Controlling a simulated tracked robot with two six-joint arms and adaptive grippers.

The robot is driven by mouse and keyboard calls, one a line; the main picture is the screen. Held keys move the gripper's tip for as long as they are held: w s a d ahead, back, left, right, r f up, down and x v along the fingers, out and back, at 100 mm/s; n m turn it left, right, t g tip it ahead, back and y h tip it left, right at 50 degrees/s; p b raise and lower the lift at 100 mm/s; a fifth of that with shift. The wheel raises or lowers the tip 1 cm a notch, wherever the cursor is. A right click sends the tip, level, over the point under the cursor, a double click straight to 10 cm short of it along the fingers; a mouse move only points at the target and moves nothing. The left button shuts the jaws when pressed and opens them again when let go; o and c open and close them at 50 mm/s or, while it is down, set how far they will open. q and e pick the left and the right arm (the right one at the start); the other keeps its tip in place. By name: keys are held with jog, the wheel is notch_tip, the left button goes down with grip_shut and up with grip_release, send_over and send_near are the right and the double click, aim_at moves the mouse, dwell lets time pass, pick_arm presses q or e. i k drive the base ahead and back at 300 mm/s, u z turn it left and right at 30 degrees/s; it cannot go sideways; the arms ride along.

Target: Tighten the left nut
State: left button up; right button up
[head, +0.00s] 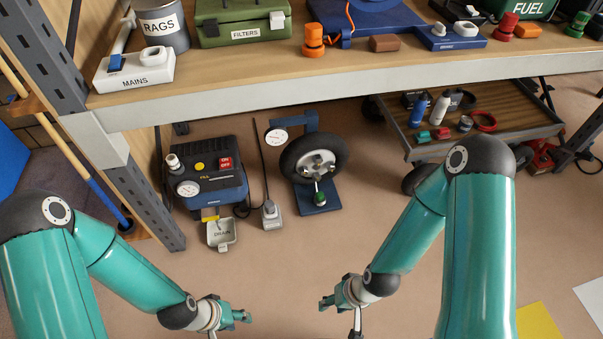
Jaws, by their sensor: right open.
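A small black-tyred wheel (299,177) stands upright on a blue stand (318,209) on the floor, below the workbench. Several small pale nuts show on its hub; the left nut (305,169) is small, and I cannot tell how tight it is. A green-ended part (319,198) with a pale shaft stands below the hub. My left gripper (232,318) is low in the picture, in front of the stand and left of it, partly cut off by the bottom edge. My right gripper (340,307) is open and empty, in front of the wheel and apart from it.
A blue compressor (216,187) and a drain tray (221,239) stand left of the wheel, with a grey switch box (271,213) between. The workbench (330,88) overhangs them. A trolley (412,151) stands at the right. The floor before the wheel is clear.

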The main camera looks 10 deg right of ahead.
aim_at(303, 171)
jog(key=u, duration=0.05)
jog(key=i, duration=0.95)
jog(key=z, duration=0.1)
